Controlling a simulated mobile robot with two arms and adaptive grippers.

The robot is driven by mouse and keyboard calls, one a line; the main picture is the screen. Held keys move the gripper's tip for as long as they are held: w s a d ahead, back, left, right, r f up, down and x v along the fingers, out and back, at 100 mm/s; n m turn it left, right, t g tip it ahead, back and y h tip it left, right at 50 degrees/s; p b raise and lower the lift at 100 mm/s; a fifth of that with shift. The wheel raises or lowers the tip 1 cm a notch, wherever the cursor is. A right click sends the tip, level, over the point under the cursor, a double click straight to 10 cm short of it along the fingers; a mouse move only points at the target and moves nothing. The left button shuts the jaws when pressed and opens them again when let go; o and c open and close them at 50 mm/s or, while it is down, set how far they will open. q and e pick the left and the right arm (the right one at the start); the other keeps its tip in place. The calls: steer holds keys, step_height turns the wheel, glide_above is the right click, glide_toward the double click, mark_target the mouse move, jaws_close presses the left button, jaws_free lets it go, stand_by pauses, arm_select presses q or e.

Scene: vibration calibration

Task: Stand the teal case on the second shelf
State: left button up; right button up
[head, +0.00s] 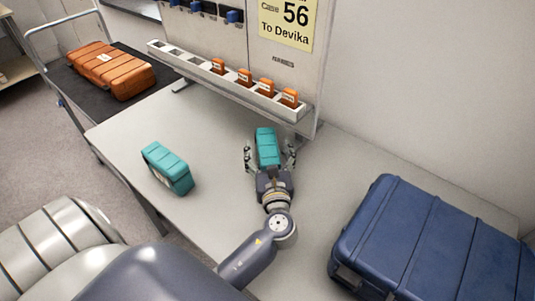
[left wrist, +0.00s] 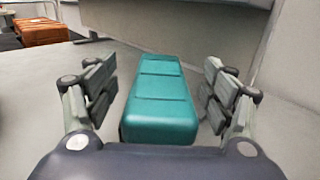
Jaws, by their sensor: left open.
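A teal case (head: 266,148) lies on the grey table between the spread fingers of my left gripper (head: 269,153). In the left wrist view, the same teal case (left wrist: 160,105) lies lengthwise between the fingers (left wrist: 158,90), with gaps on both sides. The left gripper is open and holds nothing. A second teal case (head: 166,168) with a pale label stands apart to the left on the table. A white slotted ledge (head: 207,76) runs along the upright panel behind. I cannot tell which part is the second shelf. My right gripper is not in view.
The ledge holds several small orange cases (head: 245,77) at its right end and empty slots at its left. A large blue case (head: 432,240) fills the right front. A cart (head: 77,85) carries an orange case (head: 112,72). The table (head: 215,145) between the teal cases is clear.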

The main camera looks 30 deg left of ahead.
arm_select(q)
steer(key=shift+x, duration=1.25)
steer(key=shift+s, duration=0.1)
steer(key=c, duration=1.3)
steer(key=shift+c, duration=0.7)
steer(key=shift+r, duration=0.55)
step_height(320, 180, up, 2)
steer(key=shift+r+p, duration=0.2)
steer(key=shift+p, duration=0.1)
steer(key=s+d+b, duration=0.1)
steer(key=s+d, duration=0.2)
steer(key=s, duration=0.4)
steer(key=s+d+r+b, duration=0.1)
steer(key=s+d, duration=0.2)
steer(key=s, duration=0.4)
steer(key=shift+s+r, duration=0.3)
steer(key=shift+s, duration=0.1)
